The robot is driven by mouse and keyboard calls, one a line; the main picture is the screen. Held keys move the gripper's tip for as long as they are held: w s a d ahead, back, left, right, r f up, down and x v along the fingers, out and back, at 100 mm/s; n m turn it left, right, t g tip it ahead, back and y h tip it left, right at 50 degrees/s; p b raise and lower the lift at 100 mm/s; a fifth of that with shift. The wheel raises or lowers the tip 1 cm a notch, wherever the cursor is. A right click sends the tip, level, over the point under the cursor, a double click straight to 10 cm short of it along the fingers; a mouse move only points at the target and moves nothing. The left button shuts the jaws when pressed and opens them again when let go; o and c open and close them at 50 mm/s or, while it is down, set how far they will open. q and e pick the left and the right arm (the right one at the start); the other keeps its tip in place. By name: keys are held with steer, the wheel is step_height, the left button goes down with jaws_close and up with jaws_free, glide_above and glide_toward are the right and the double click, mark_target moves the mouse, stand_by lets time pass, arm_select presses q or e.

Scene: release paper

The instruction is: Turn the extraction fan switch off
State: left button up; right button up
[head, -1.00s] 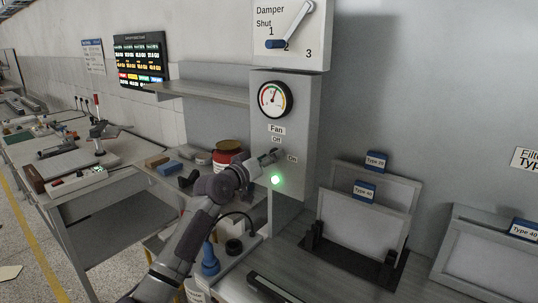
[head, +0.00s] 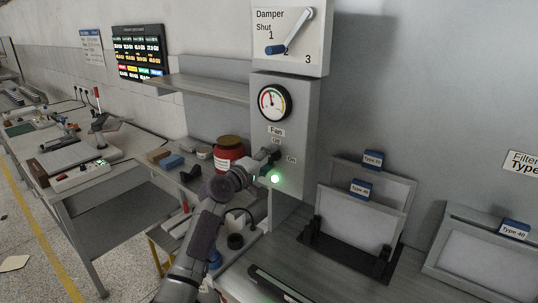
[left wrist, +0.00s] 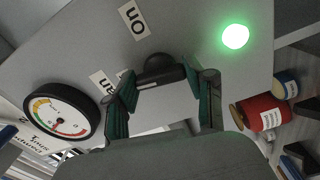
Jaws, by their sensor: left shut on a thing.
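The fan switch is a black knob (head: 273,156) on the grey control box (head: 298,125), below the "Fan" and "Off" labels and left of "On". My left gripper (head: 262,166) comes up from the lower left and is shut on it. In the left wrist view, the knob (left wrist: 160,68) sits between the two green-padded fingers (left wrist: 160,84), near the "On" label. The fingers and wrist partly hide the switch, so its exact setting is unclear. A green lamp (head: 275,179) beside it is lit, and also glows in the left wrist view (left wrist: 235,37). My right gripper is not in view.
A round gauge (head: 274,103) is above the switch, with a damper lever panel (head: 290,35) over it. A red jar (head: 228,152) stands left of the box. Framed filters in a black rack (head: 345,254) stand to the right on the bench.

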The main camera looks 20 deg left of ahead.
arm_select(q)
steer(key=shift+n+p, duration=0.4)
steer(key=shift+n, duration=0.4)
steer(key=o, duration=1.2)
steer(key=shift+c, duration=0.2)
steer(key=v, duration=1.2)
